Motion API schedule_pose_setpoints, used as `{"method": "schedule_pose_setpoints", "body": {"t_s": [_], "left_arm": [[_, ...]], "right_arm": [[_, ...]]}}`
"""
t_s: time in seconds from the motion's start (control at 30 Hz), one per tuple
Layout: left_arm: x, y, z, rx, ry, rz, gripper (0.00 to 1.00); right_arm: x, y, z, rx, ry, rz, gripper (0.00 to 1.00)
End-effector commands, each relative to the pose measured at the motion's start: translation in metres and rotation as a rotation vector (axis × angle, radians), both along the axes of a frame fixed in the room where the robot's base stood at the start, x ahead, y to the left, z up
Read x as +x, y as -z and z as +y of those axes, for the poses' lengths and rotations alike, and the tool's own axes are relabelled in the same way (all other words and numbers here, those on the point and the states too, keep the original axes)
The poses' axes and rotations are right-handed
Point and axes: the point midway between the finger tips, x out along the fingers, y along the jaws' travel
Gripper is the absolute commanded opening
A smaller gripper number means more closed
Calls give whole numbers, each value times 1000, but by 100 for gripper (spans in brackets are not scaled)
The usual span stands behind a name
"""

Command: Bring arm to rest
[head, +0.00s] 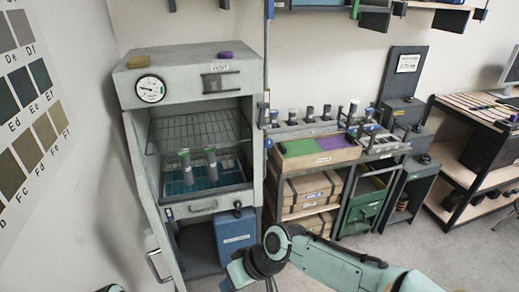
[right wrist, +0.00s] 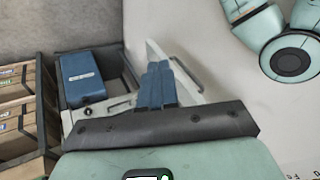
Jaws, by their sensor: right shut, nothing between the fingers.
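My right gripper (head: 238,275) is low at the bottom middle of the head view, in front of the grey cabinet (head: 190,75). In the right wrist view its blue fingers (right wrist: 160,84) are together, with nothing between them. My right arm (head: 345,268) comes in from the lower right. My left gripper is in neither view.
The cabinet's door (head: 150,205) stands open at left; two capped tubes (head: 197,166) stand inside. A blue box (head: 235,236) is below, near my right gripper. Right of it are a bench with a green-purple mat (head: 318,147), wooden crates (head: 312,188) and a green bin (head: 365,205).

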Motion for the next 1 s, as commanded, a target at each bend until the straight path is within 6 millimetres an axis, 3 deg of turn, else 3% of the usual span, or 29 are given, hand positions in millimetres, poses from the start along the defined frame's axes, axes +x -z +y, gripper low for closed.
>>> {"method": "schedule_pose_setpoints", "body": {"t_s": [0.03, 0.23, 0.47, 0.57, 0.7, 0.83, 1.0], "left_arm": [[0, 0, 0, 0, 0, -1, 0], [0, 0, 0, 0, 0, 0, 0], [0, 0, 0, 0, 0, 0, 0], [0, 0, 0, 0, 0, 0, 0], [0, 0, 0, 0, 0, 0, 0], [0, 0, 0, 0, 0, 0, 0], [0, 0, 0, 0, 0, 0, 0]], "right_arm": [[5, 24, -7, -17, 35, 27, 0], [17, 125, -40, -76, 192, 118, 0], [-8, 249, -96, -152, 394, 240, 0], [-34, 297, -121, -183, 479, 297, 0], [-85, 355, -153, -222, 601, 381, 0], [-138, 391, -174, -249, 703, 454, 0], [-187, 412, -187, -266, 797, 514, 0]]}}
